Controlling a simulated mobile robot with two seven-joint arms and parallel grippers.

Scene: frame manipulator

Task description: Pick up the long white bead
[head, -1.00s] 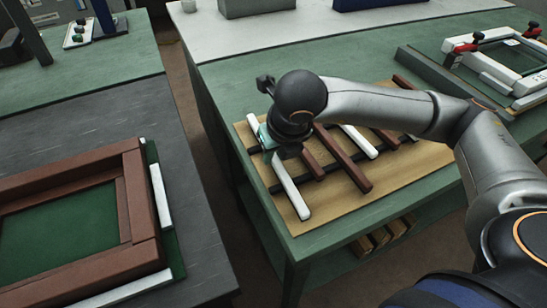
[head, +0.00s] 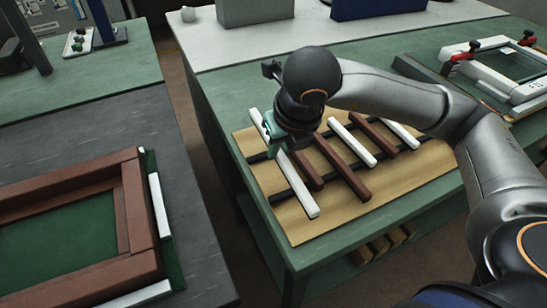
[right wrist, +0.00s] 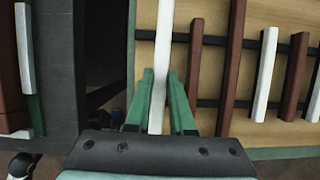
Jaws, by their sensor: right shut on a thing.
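The long white bead (head: 302,184) is a straight white bar at the left end of the row of bars on the wooden board (head: 310,226). It also shows in the right wrist view (right wrist: 160,50), running between the green fingers. The right wrist view shows both fingers (right wrist: 160,90) on either side of the bar. My left gripper is not in view.
Brown bars (head: 342,169) and shorter white bars (head: 352,142) lie beside the bead across the black rails. A brown frame (head: 135,205) with white strips lies on the dark table at left. A white frame with red clamps (head: 490,62) stands at right. A gap separates the tables.

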